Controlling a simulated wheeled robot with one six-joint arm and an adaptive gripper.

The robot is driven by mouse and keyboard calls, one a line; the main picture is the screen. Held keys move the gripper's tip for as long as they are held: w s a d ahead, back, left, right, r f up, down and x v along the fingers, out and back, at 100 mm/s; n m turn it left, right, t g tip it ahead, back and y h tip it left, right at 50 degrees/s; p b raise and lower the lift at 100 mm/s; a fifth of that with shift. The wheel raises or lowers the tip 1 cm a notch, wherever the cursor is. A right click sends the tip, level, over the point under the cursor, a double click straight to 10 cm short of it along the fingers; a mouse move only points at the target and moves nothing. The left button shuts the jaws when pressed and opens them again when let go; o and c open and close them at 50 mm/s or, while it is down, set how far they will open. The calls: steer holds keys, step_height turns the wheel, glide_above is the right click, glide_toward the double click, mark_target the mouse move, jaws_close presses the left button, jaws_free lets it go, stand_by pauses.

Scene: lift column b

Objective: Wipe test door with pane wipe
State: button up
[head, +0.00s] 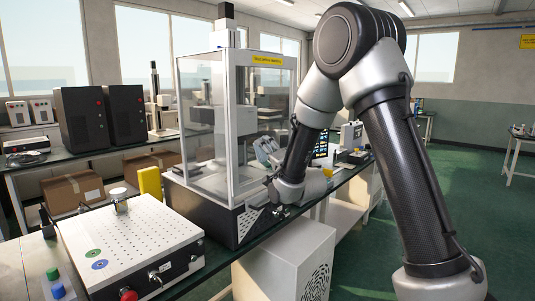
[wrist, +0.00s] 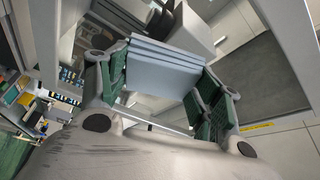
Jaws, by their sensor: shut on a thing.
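The test door appears to be a clear pane (head: 240,110) in the pale frame of a glass-walled test enclosure, under a yellow label. My gripper (wrist: 160,72) is shut on the pane wipe (wrist: 165,62), a folded pale blue-grey pad held between green-lined fingers. In the head view my gripper (head: 276,152) is low at the enclosure's right-hand face, partly hidden by my arm. The wipe shows there as a small pale blue patch (head: 264,148). I cannot tell whether the wipe touches the pane.
A perforated plate unit (head: 130,238) with a red knob stands on the bench at front left. A yellow block (head: 150,184) is beside the enclosure. A white cabinet (head: 285,262) stands below the bench. Instruments (head: 350,135) sit farther right. Green floor is open at far right.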

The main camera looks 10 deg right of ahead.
mark_target(277, 135)
steer(key=shift+w+a, duration=0.4)
steer(key=shift+w, duration=0.15)
steer(key=shift+w+d, duration=1.05)
steer(key=shift+d, duration=0.4)
steer(key=shift+w+d, duration=1.1)
steer(key=shift+d, duration=0.3)
steer(key=shift+w+d, duration=1.05)
steer(key=shift+d, duration=0.4)
steer(key=shift+c, duration=0.3)
steer(key=shift+w+a+r, duration=0.1)
steer(key=shift+r, duration=0.6)
steer(key=shift+a, duration=0.1)
steer(key=shift+s+a, duration=1.1)
steer(key=shift+a, duration=0.3)
steer(key=shift+s+a, duration=1.1)
steer(key=shift+a, duration=0.25)
steer(key=shift+s+a, duration=1.1)
steer(key=shift+a, duration=0.3)
steer(key=shift+w+r, duration=0.15)
steer(key=shift+r, duration=0.55)
steer(key=shift+w+d, duration=0.7)
steer(key=shift+d, duration=0.25)
steer(key=shift+w+d, duration=0.65)
steer(key=shift+d, duration=0.35)
steer(key=shift+w+d, duration=0.7)
steer(key=shift+d, duration=0.25)
steer(key=shift+w+d, duration=1.05)
steer(key=shift+d, duration=0.3)
